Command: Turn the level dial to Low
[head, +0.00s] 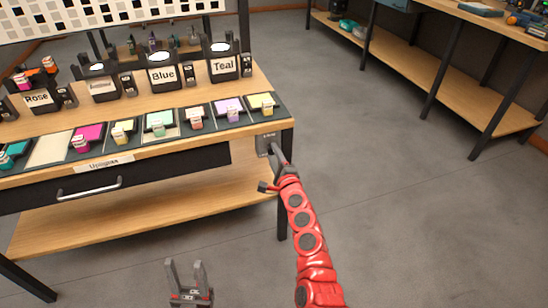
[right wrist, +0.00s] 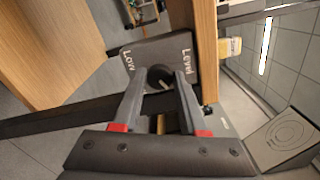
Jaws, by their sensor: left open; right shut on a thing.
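The level dial's dark plate (head: 264,141) is on the right end of the bench's front edge. In the right wrist view, the plate (right wrist: 182,48) carries the words "Low" at left and "Level" at right. The round dark dial (right wrist: 160,77) sits low on the plate, between my fingertips. My right gripper (right wrist: 162,88) is shut on the dial, with one finger on either side of it. In the head view, my right gripper (head: 277,155) is at the plate, and its fingertips are hard to make out. My left gripper (head: 186,268) is open and empty, low over the floor.
The wooden bench (head: 150,205) has a drawer with a metal handle (head: 90,188) and an "Uplights" label (head: 105,163).

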